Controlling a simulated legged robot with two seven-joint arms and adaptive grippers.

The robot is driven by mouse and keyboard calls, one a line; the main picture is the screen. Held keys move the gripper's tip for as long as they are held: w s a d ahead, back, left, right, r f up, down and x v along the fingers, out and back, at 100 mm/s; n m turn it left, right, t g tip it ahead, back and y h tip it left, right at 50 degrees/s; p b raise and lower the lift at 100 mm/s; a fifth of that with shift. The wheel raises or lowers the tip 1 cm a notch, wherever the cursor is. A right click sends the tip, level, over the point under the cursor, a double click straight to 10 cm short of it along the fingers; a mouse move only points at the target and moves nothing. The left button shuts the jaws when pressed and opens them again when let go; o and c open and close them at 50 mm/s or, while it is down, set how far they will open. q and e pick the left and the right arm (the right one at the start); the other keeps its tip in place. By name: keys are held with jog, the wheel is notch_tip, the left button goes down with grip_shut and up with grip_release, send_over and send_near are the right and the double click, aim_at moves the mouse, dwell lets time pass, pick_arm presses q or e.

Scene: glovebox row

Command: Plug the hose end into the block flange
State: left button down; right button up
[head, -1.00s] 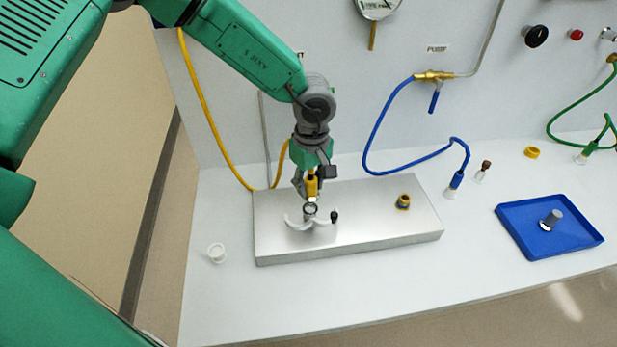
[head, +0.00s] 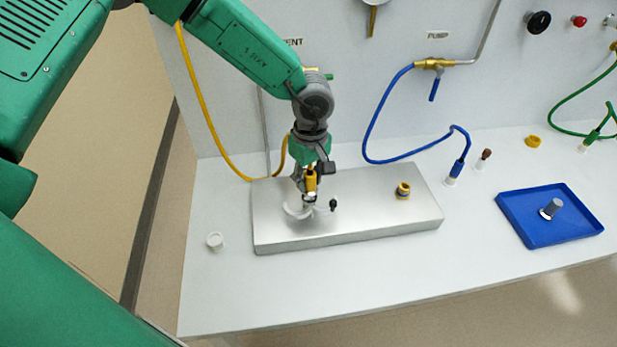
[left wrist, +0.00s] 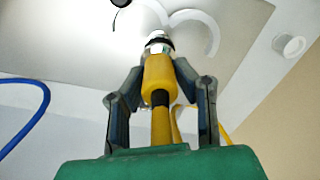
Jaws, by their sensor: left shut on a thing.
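My left gripper (head: 306,190) points down over the left part of the metal block (head: 375,217), shut on the yellow hose end (head: 311,182). The hose end also shows between the fingers in the left wrist view (left wrist: 158,80), roughly upright. Its tip meets or nearly meets a pale, dark-rimmed fitting, apparently the block flange (left wrist: 158,42). I cannot tell whether it is seated. White curved clamp arms (left wrist: 208,30) lie open around that fitting. The yellow hose (head: 203,100) hangs along the wall to the gripper. My right gripper is not in view.
A brass-coloured fitting (head: 403,191) stands on the block's right part. A small black knob (head: 333,204) is close beside the clamp. A white cap (head: 215,240) lies left of the block. A blue hose (head: 372,120) and blue tray (head: 515,225) are to the right. The front bench is clear.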

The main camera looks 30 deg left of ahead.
pick_arm(q)
jog(key=shift+p, duration=0.3)
jog(key=shift+a, duration=0.1)
jog(key=shift+p, duration=0.75)
dwell(0.9)
jog(key=shift+f+b, duration=0.5)
jog(key=shift+f, duration=0.6)
jog(key=c, duration=1.2)
grip_release()
